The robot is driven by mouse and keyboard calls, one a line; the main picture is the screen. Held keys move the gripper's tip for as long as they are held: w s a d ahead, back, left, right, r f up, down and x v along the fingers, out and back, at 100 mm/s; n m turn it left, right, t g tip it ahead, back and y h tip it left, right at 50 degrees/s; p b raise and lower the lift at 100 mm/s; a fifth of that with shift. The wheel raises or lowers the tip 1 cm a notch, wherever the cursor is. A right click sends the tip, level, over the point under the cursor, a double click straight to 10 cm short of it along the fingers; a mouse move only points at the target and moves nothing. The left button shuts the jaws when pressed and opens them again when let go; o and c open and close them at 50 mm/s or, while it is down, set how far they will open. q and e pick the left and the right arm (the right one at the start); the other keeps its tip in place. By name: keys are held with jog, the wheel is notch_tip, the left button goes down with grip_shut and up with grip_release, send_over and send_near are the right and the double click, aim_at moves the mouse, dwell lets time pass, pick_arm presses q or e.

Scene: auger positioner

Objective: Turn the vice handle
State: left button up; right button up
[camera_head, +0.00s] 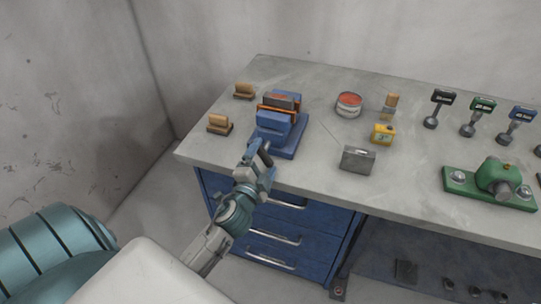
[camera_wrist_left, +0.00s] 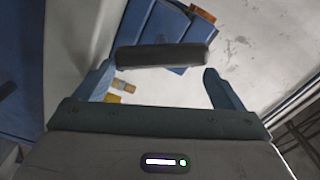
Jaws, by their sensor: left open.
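The blue vice (camera_head: 283,122) with orange jaw strips stands near the left end of the grey workbench. Its dark bar handle (camera_wrist_left: 165,56) shows in the left wrist view. The handle lies crosswise, nearly spanning the gap between the fingertips of my left gripper (camera_wrist_left: 158,76). The jaws are open and not closed on the handle. In the head view my left gripper (camera_head: 258,168) is at the bench's front edge, just in front of the vice, and partly hides the handle area. My right gripper is not in view.
On the workbench (camera_head: 225,148) are wooden-handled blocks (camera_head: 219,124), a red-topped tin (camera_head: 349,104), a yellow box (camera_head: 383,134), a grey metal box (camera_head: 358,158) and a green-based tool (camera_head: 490,182). Blue drawers (camera_head: 275,238) with metal handles sit below my left gripper.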

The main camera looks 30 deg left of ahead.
pick_arm(q)
jog(key=shift+s+f+g, duration=0.4)
jog(key=shift+s+f, duration=0.5)
jog(key=shift+f, duration=0.05)
jog(key=r+b+v, duration=0.1)
jog(key=v, duration=0.7)
jog(key=shift+a+r+t+b, duration=0.15)
jog(key=shift+r+t+b, duration=0.15)
jog(key=shift+r, duration=0.1)
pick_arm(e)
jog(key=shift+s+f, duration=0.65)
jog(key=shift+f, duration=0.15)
